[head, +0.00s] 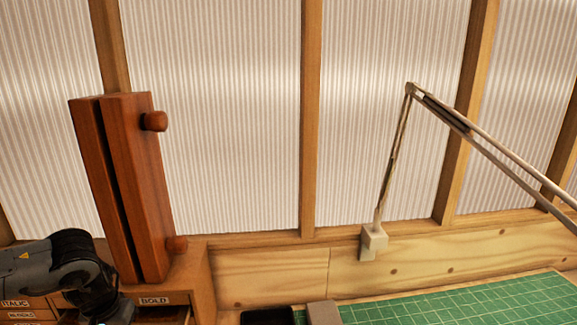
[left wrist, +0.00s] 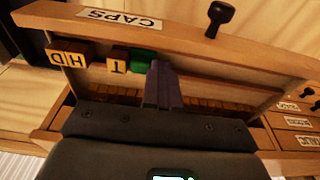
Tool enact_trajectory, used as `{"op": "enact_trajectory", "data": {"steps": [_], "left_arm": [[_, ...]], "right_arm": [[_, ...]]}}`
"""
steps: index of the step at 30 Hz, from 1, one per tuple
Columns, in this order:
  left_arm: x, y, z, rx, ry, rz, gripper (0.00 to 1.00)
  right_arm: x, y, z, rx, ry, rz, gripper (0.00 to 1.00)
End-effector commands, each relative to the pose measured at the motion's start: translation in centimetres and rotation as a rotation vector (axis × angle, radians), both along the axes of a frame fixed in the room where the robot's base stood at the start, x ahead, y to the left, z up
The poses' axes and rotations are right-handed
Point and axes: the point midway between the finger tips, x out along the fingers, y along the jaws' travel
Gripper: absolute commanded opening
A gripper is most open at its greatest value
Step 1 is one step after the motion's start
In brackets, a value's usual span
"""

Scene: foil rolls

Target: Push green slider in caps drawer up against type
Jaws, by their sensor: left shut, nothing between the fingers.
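In the left wrist view, the caps drawer (left wrist: 190,38) is open, its CAPS label (left wrist: 120,19) upside down and a black knob on its front. Yellow type blocks lettered H and D (left wrist: 70,56) sit in the drawer along its front wall. After a gap comes a yellow block with an I (left wrist: 117,62). The green slider (left wrist: 142,62) is right beside the I block; I cannot tell if they touch. My left gripper (left wrist: 162,82) is shut and empty, its fingertips inside the drawer close against the slider's right side. My right gripper is in neither view.
In the head view, a tall red-brown wooden piece with knobs (head: 135,185) stands on the cabinet (head: 190,275) beside my left arm. A lamp (head: 375,238), a black tray (head: 267,316), a grey block (head: 323,313) and a green mat (head: 460,305) lie to the right.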

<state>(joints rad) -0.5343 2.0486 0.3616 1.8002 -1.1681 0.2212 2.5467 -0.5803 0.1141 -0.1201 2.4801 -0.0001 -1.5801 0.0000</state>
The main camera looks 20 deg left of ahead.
Motion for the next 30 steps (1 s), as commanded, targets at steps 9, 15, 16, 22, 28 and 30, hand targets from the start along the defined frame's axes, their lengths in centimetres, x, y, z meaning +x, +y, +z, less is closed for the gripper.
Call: {"op": "enact_trajectory", "data": {"steps": [9,15,16,22,28,30], "left_arm": [[0.3,-0.8,-0.1,-0.001,0.001,-0.002,0.00],[0.6,-1.2,-0.1,-0.001,0.001,-0.001,0.00],[0.6,-1.3,-0.1,-0.001,0.001,-0.001,0.00],[0.8,-1.7,-0.1,-0.001,0.001,-0.001,0.00],[1.0,-2.1,0.0,-0.001,0.001,-0.002,0.00],[1.0,-2.0,0.0,-0.001,0.001,-0.001,0.00]], "right_arm": [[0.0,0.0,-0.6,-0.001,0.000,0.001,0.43],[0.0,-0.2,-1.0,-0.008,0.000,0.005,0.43],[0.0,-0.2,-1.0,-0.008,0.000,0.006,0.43],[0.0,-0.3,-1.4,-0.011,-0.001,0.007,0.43],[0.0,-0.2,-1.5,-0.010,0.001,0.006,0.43],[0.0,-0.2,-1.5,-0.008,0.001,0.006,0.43]]}}
